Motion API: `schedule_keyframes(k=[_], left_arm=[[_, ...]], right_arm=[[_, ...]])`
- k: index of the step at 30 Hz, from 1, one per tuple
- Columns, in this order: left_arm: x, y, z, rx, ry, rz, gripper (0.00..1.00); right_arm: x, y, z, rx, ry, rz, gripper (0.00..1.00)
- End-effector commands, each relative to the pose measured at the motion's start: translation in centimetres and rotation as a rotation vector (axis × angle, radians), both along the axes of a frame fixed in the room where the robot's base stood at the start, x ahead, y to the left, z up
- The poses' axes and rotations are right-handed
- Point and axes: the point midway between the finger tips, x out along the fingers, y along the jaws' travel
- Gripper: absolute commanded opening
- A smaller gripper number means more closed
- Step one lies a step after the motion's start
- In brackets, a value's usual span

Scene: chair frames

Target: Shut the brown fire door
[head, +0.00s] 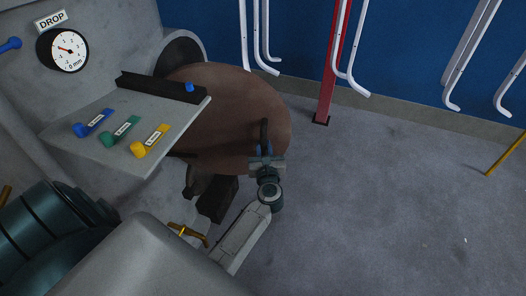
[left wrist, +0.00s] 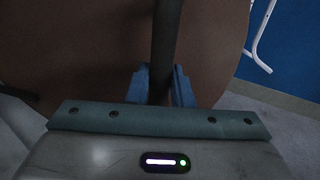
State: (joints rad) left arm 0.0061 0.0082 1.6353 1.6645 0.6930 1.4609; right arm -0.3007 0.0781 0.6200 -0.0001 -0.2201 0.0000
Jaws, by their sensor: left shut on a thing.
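The brown fire door (head: 232,110) is a large round plate in the middle left of the head view, partly hidden by a grey shelf. A dark upright bar handle (head: 264,132) stands near its right edge. My left gripper (head: 265,152) is at the lower part of this handle, and its blue fingers are shut on it. In the left wrist view the handle (left wrist: 163,45) rises between the fingers (left wrist: 160,85), with the brown door (left wrist: 75,50) filling the background. My right gripper is not in view.
The grey shelf (head: 100,150) with blue, green and yellow tagged knobs juts out left of the door, below a dial gauge (head: 62,49). A red post (head: 331,70) and white bent tubes stand along the blue wall. The grey floor at right is clear.

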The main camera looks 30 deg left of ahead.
Motion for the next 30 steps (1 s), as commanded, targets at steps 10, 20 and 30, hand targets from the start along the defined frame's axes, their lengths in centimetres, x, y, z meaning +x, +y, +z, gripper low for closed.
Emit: schedule_keyframes(k=[10,20,30], left_arm=[[3.6,1.6,0.1,0.005,-0.003,0.003,0.00],[6.5,2.8,0.2,0.003,-0.002,0.002,0.00],[6.7,2.8,0.2,0.003,-0.002,0.001,0.26]], right_arm=[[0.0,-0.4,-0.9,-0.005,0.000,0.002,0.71],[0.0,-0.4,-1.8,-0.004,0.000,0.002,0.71],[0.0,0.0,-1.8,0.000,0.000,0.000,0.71]])
